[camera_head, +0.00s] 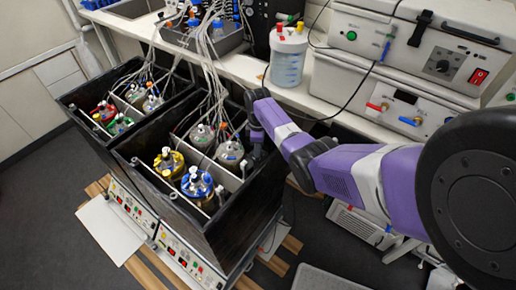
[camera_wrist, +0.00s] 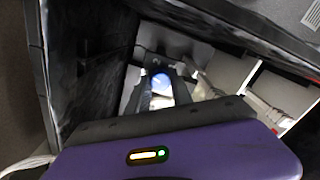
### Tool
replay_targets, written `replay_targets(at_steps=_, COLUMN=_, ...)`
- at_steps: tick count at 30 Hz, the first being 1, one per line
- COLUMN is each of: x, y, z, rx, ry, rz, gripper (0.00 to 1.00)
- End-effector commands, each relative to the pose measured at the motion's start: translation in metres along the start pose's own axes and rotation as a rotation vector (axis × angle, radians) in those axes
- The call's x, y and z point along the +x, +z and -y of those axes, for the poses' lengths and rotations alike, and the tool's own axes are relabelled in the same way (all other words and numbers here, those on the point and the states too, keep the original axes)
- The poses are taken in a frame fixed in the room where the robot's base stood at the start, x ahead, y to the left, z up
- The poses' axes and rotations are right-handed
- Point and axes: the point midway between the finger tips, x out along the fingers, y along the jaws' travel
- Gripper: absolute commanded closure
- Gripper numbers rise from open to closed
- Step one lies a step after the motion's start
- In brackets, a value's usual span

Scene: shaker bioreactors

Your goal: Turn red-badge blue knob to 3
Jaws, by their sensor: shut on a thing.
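My gripper (camera_head: 257,143) reaches down into the right part of the black shaker box (camera_head: 208,232), beside a grey-topped vessel (camera_head: 230,153). In the wrist view, a blue round knob (camera_wrist: 161,81) shows between the fingertips of my gripper (camera_wrist: 161,92), which is shut on it. The knob's number marks and any red badge on it cannot be made out. In the head view the knob held by my gripper is hidden by the arm and the box wall.
Vessels with yellow (camera_head: 168,162) and blue (camera_head: 197,184) tops stand in the same box. Bundled tubes (camera_head: 212,85) rise above them. A second black box (camera_head: 75,97) stands left. The bench behind holds a capped jar (camera_head: 288,57) and white instruments (camera_head: 400,105).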

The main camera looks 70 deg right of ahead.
Motion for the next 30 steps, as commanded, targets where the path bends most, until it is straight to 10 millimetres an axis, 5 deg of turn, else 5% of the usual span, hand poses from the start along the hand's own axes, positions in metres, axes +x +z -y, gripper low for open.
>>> replay_targets(at_steps=12, x=-0.0014, y=-0.0013, z=-0.0010, rx=-0.281, ry=0.002, rz=-0.002, gripper=1.00)
replay_targets(at_steps=30, x=-0.0018, y=-0.0017, z=-0.0013, rx=-0.371, ry=0.002, rz=-0.003, gripper=1.00)
